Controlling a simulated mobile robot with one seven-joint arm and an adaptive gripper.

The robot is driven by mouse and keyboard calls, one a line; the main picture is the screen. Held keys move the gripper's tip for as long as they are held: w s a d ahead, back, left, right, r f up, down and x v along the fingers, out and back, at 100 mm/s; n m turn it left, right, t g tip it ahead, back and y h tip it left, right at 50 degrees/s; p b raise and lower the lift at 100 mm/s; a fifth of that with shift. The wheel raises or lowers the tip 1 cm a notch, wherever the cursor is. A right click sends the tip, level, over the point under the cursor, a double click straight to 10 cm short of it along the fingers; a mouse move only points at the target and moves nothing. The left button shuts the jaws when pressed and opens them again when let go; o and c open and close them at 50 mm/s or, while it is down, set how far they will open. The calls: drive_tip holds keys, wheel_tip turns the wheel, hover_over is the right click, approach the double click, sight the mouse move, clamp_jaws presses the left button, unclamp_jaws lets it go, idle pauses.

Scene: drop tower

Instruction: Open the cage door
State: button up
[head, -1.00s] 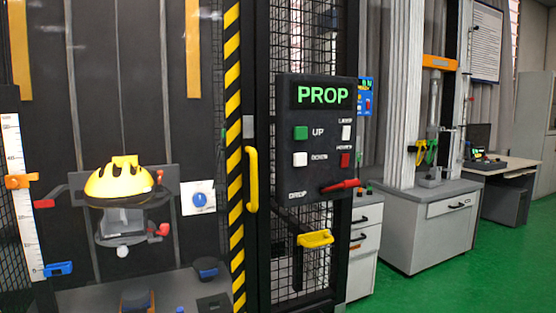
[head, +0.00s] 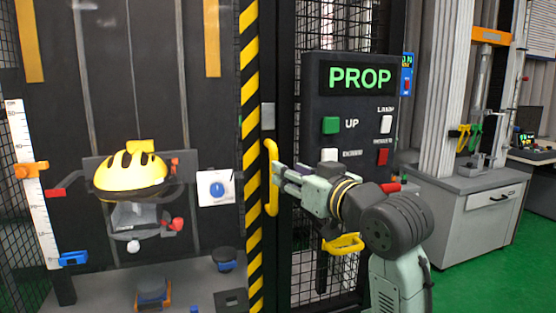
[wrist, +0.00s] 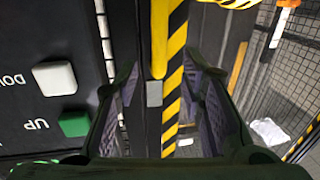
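The cage door's yellow upright handle (head: 271,178) is beside the yellow-and-black striped post (head: 251,130). The door (head: 115,60) looks shut. My gripper (head: 279,177) is at the right of the handle, at about its mid height, fingers pointing left. In the wrist view my gripper (wrist: 167,100) is open, with a dark finger on each side and nothing held. The handle (wrist: 159,38) shows there between and above the fingers, with a grey plate (wrist: 154,93) near its end. I cannot tell whether the fingers touch the handle.
A control panel (head: 361,85) reading PROP, with buttons, stands right beside my arm. A yellow tray-like piece (head: 344,243) sticks out below it. Behind the door are a yellow helmet (head: 130,175) and a white scale (head: 35,180). Green floor is free at the right.

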drive_tip(key=p+x, duration=0.1)
drive_tip(key=x, duration=0.7)
clamp_jaws()
idle(0.3)
idle(0.4)
